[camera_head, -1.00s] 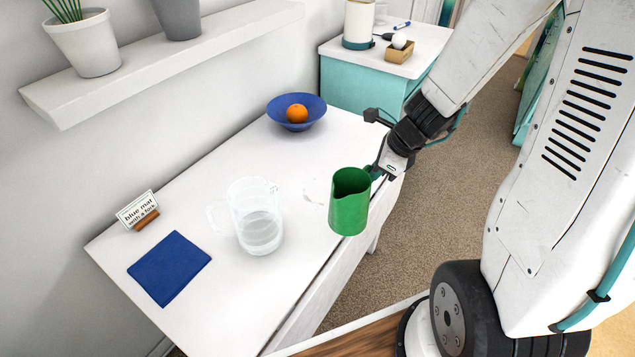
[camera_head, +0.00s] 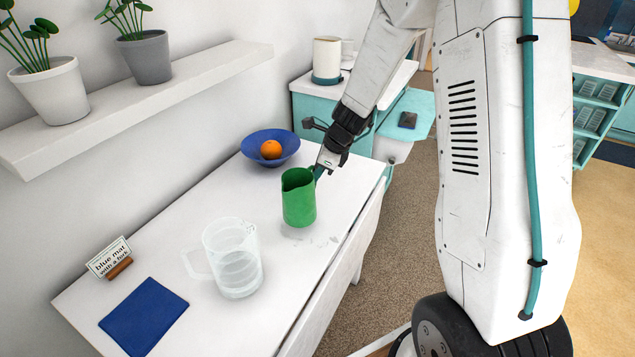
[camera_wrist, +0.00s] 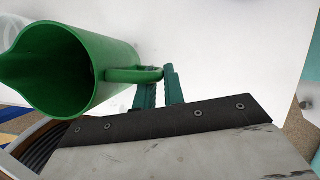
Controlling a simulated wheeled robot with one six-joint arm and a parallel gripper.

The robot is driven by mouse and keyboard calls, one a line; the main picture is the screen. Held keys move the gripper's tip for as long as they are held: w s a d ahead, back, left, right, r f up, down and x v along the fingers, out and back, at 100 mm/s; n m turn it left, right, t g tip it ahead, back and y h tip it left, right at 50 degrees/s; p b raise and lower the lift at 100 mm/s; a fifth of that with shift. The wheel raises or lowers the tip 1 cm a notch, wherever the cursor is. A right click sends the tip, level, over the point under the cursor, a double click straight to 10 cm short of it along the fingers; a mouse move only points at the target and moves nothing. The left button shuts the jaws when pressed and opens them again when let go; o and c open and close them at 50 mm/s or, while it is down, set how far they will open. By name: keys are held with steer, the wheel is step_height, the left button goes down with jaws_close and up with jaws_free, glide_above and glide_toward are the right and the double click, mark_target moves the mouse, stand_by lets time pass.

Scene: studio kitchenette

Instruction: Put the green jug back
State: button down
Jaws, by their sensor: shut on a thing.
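The green jug (camera_head: 299,202) is upright over the white table (camera_head: 200,226), to the right of the clear pitcher; I cannot tell whether its base touches the tabletop. My gripper (camera_head: 319,172) is at the jug's right side, shut on its handle. In the wrist view the jug (camera_wrist: 75,70) shows its open mouth at the left, and the teal fingers of my gripper (camera_wrist: 160,88) close on the handle. The jug's interior looks empty there.
A clear pitcher (camera_head: 236,268) stands left of the jug. A blue bowl (camera_head: 284,156) with an orange (camera_head: 271,149) sits at the back. A shelf (camera_head: 150,100) with potted plants overhangs the wall.

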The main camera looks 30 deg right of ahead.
steer(key=shift+f, duration=1.85)
steer(key=c, duration=1.5)
jaws_free()
steer(key=v, duration=1.2)
steer(key=s+a+r+n, duration=0.6)
steer(key=s+r+n, duration=0.2)
steer(key=s+a+r+n+g+h, duration=0.1)
steer(key=s+r+n, duration=0.2)
steer(key=s+n, duration=0.5)
steer(key=s+a+r+n+g+h, duration=0.1)
steer(key=s+r+n+h, duration=0.1)
steer(key=s+n, duration=0.7)
steer(key=s+r, duration=0.1)
steer(key=s, duration=0.5)
steer(key=shift+r+h, duration=0.25)
steer(key=shift+h, duration=0.05)
